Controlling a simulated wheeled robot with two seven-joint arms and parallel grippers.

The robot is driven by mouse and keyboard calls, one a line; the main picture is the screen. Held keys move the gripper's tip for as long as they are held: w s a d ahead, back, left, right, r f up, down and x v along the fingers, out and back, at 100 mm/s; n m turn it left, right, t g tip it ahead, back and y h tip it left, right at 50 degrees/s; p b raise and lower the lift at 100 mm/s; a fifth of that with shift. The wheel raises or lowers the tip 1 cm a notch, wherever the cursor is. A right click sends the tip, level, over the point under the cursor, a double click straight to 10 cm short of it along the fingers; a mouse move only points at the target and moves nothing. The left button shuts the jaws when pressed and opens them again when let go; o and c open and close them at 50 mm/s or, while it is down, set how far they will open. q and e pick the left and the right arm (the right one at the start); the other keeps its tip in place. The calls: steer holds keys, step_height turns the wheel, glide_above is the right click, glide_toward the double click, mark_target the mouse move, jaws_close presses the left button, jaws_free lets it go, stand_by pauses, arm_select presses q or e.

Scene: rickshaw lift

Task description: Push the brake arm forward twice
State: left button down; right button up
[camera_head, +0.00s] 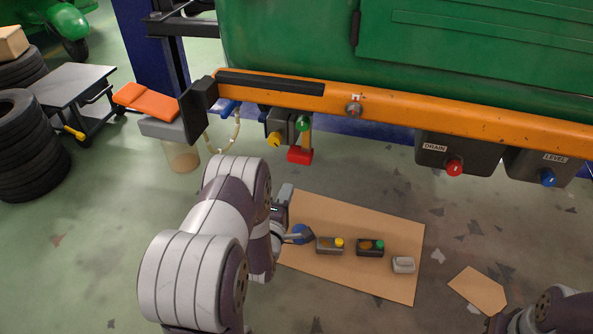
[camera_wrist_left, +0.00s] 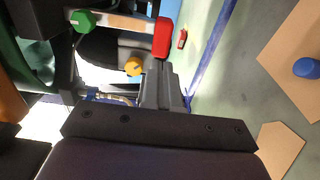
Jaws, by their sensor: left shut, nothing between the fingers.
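The brake arm is most likely the short orange-and-metal lever with a red block (camera_head: 300,155) at its lower end, hanging under the orange beam. The red block also shows in the left wrist view (camera_wrist_left: 162,37), just beyond my fingertips. My left gripper (camera_head: 284,196) is below the red block in the head view, partly covered by my own arm. Its fingers (camera_wrist_left: 163,68) are shut with nothing between them. I cannot tell whether they touch the block. Only part of my right arm shows at the lower right corner; its gripper does not show clearly.
Yellow (camera_head: 275,139) and green (camera_head: 303,124) knobs sit beside the lever. The orange beam (camera_head: 430,112) and DRAIN box (camera_head: 458,153) hang above the floor. A cardboard sheet (camera_head: 350,218) with small parts lies below. Tyres (camera_head: 28,150) and a cart (camera_head: 75,85) stand left.

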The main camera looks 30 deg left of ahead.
mark_target(300, 160)
arm_select(q)
steer(key=b+x, duration=0.3)
steer(key=x, duration=0.6)
steer(key=shift+w+a+f, duration=0.1)
steer(key=shift+w+f, duration=0.05)
steer(key=shift+w, duration=0.05)
steer(key=shift+w+a+b, duration=0.1)
steer(key=shift+w+b, duration=0.2)
steer(key=shift+w, duration=0.05)
